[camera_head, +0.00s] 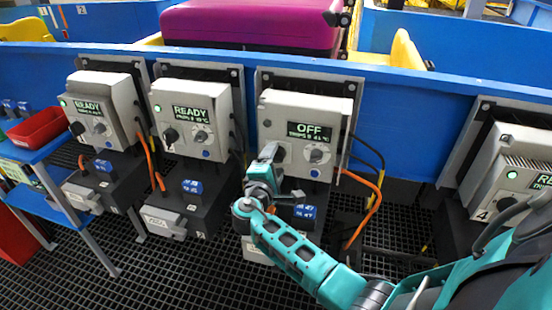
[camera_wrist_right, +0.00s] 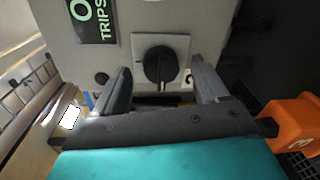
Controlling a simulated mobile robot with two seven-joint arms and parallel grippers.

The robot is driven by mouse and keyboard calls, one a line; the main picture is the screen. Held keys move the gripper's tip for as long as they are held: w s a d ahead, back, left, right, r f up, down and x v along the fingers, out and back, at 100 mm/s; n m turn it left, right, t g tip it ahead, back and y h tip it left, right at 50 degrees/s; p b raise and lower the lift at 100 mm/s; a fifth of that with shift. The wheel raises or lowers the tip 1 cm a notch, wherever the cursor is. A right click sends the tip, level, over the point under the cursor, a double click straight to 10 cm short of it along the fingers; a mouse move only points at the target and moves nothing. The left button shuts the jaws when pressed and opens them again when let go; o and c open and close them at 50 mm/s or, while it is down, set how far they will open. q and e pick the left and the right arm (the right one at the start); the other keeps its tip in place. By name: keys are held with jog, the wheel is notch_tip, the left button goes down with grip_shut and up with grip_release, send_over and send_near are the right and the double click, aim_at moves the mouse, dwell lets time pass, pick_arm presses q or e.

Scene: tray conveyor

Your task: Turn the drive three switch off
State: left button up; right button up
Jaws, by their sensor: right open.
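The third drive box (camera_head: 305,110) is pale grey, and its screen (camera_head: 309,132) reads OFF with a trips line below. Its black rotary switch is mostly hidden by my right gripper in the head view. In the right wrist view the black switch knob (camera_wrist_right: 159,66) sits on a light square plate, with part of the screen (camera_wrist_right: 93,20) beside it. My right gripper (camera_head: 269,152) is at the lower left of the box front. Its two fingers (camera_wrist_right: 161,82) are open, one on each side of the knob with gaps visible. My left gripper is not in view.
Drive boxes one (camera_head: 104,90) and two (camera_head: 196,98) stand to the left and read READY. Box four (camera_head: 515,160) is at the right. Orange cables (camera_head: 373,207) hang beside box three. A red tray (camera_head: 38,127) is at far left. A dark grating covers the floor.

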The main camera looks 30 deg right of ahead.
jog(key=v, duration=1.1)
jog(key=shift+d, duration=0.1)
jog(key=s+a+f+m+g+y, duration=0.1)
jog(key=s+f+y, duration=0.25)
jog(key=f, duration=0.25)
jog(key=s+a+f+y, duration=0.2)
jog(key=s+f+y, duration=0.1)
jog(key=f+y, duration=0.25)
jog(key=s+a+f+m+t+y+p, duration=0.1)
jog(key=s+a+m+y, duration=0.4)
jog(key=s, duration=0.5)
jog(key=shift+s+m+y, duration=0.35)
jog(key=shift+m+y, duration=0.35)
jog(key=shift+m, duration=0.4)
